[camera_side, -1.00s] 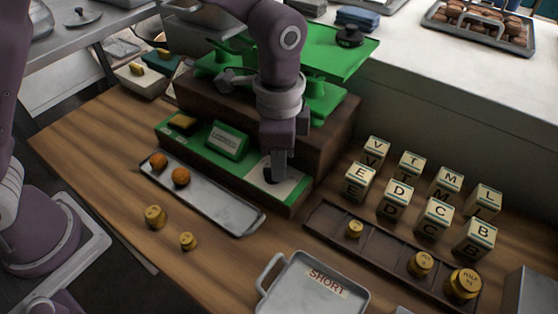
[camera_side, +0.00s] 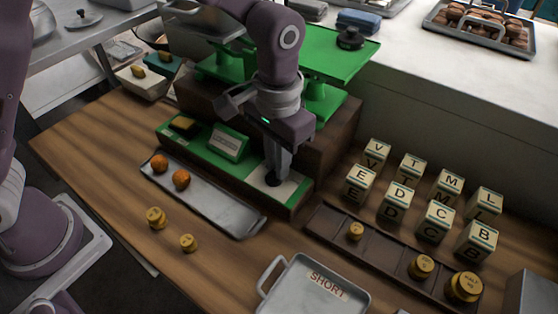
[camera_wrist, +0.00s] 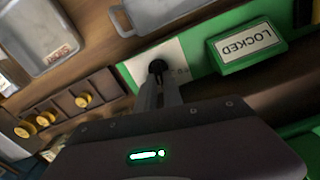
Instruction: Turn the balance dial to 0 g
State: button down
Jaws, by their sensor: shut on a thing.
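The balance dial (camera_wrist: 157,67) is a small black knob on a white plate (camera_wrist: 140,66) at the end of the green balance panel. In the side view the dial (camera_side: 272,180) is partly hidden by my fingers. My gripper (camera_side: 274,174) points down from above and is shut on the dial. In the wrist view my gripper's fingers (camera_wrist: 159,84) meet at the knob. The marks on the white plate are too small to read. The green balance (camera_side: 335,55) stands behind with a black weight (camera_side: 350,37) on its right pan.
A green block (camera_wrist: 246,46) reading "LOCKED" sits beside the dial plate. A metal tray (camera_side: 215,200) with two orange balls lies in front. Brass weights (camera_side: 156,218) stand on the table, others in a dark wooden rack (camera_side: 385,252). Lettered cubes (camera_side: 397,200) stand at right, near the "SHORT" tray (camera_side: 300,296).

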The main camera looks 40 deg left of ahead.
jog(key=n, duration=0.3)
jog(key=shift+a+n, duration=0.15)
jog(key=shift+n, duration=0.25)
jog(key=n, duration=0.3)
jog(key=shift+a+r+n, duration=0.1)
jog(key=shift+a+n, duration=0.05)
jog(key=shift+n, duration=0.15)
jog(key=n, duration=0.3)
jog(key=shift+s+a+n, duration=0.1)
jog(key=shift+a+n, duration=0.05)
jog(key=shift+n, duration=0.15)
jog(key=shift+s+a+n, duration=0.1)
jog(key=shift+n, duration=1.7)
jog(key=c, duration=1.5)
grip_release()
